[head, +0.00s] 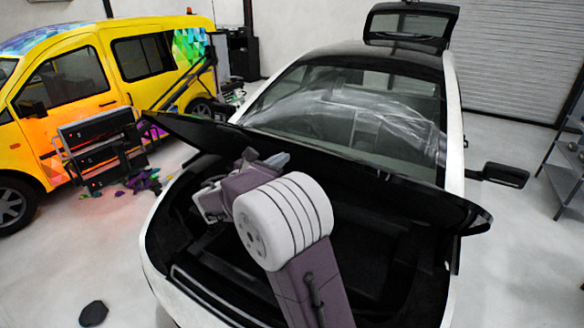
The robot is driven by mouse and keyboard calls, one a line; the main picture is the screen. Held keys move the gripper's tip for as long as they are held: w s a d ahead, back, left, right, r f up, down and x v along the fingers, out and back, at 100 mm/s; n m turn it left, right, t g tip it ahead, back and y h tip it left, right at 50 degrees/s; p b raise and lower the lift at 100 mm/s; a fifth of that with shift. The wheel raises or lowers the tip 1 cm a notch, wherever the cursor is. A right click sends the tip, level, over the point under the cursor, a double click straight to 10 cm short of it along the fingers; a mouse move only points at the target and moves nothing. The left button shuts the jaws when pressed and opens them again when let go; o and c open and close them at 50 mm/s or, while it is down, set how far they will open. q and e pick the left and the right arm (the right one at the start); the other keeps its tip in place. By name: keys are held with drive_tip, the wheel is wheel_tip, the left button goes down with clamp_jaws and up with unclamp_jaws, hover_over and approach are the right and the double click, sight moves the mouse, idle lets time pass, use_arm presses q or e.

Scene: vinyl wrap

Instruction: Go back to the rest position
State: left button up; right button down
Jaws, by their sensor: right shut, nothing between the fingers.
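My right arm reaches up from the lower middle, over the open front compartment (375,262) of a white car. My right gripper (208,204) is at the arm's far end, over the left part of this compartment. It is shut and empty. Its fingertips are small and partly hard to make out. My left gripper is not in view.
The car's black hood panel (400,190) stands raised behind my arm. Clear film (350,118) lies across the windshield. A side mirror (505,175) juts out right. A yellow van (75,85), a dark cart (100,145) and scraps stand left. A shelf (570,150) is right.

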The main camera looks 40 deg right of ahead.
drive_tip(key=s+a+f+m+g+y+b, duration=0.2)
drive_tip(key=s+f+b, duration=0.3)
drive_tip(key=f, duration=0.5)
drive_tip(key=s+a+f+m+g+y+b, duration=0.1)
drive_tip(key=s+a+f+m+y+b, duration=0.2)
drive_tip(key=f, duration=0.7)
drive_tip(key=s+a+f+g+y+b, duration=0.2)
drive_tip(key=s+f+b, duration=0.4)
drive_tip(key=f, duration=0.4)
drive_tip(key=s+a+f+m+y, duration=0.2)
drive_tip(key=a+f+m+y, duration=0.2)
drive_tip(key=a+f+m, duration=0.2)
drive_tip(key=s+a+f+m+y+b, duration=0.1)
drive_tip(key=s+a+f+m+y, duration=0.2)
drive_tip(key=a+m, duration=0.7)
wheel_tip(320, 180, down, 4)
drive_tip(key=shift+s+a+m+y, duration=0.15)
drive_tip(key=shift+a+m+y, duration=0.2)
drive_tip(key=shift+y, duration=0.65)
